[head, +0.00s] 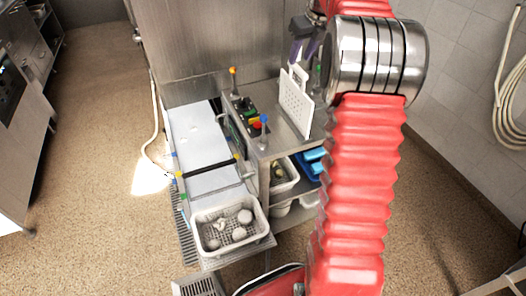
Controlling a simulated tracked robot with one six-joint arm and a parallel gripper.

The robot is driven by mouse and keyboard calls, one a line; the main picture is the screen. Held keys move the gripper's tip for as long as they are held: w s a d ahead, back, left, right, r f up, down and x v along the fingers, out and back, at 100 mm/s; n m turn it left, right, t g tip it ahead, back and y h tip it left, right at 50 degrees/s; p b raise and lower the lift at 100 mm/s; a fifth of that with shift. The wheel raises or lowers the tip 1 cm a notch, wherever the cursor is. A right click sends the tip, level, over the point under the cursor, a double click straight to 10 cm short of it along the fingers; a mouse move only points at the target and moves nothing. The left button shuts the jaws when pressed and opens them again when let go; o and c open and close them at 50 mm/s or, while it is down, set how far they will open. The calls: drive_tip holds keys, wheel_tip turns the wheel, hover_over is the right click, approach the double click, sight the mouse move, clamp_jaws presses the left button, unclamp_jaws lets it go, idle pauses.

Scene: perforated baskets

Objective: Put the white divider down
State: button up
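The white divider (295,105) is a flat perforated panel with a handle cut-out at its top. It is upright and slightly tilted over the right part of the metal cabinet top (281,136). I cannot tell whether its lower edge touches the top. My gripper (303,52), with dark purple fingers, is at the handle and seems shut on it. My wrist and the small size hide the exact contact of the fingers.
Small coloured items, including a red one (257,125), sit on the cabinet's left part. Bins (285,176) fill the shelf below. A metal panel (205,45) stands behind.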

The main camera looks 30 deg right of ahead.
drive_tip(key=s+a+r+n, duration=0.3)
drive_tip(key=s+a+n, duration=0.45)
drive_tip(key=a, duration=0.25)
drive_tip(key=s+a+r+n, duration=0.3)
drive_tip(key=s+a+n, duration=0.4)
drive_tip(key=a+n, duration=0.3)
drive_tip(key=s+a+f+n, duration=0.3)
drive_tip(key=s+a+n, duration=0.1)
drive_tip(key=s+n, duration=0.2)
drive_tip(key=s+a+f+n, duration=0.3)
drive_tip(key=s+n, duration=0.3)
drive_tip(key=s, duration=0.2)
drive_tip(key=s+a+f+n+t, duration=0.1)
drive_tip(key=s+a+f+n, duration=0.2)
drive_tip(key=s+a+n, duration=0.2)
drive_tip(key=shift+s+f+n, duration=0.15)
drive_tip(key=shift+s+n, duration=0.5)
drive_tip(key=shift+s, duration=0.35)
drive_tip(key=shift+a, duration=0.1)
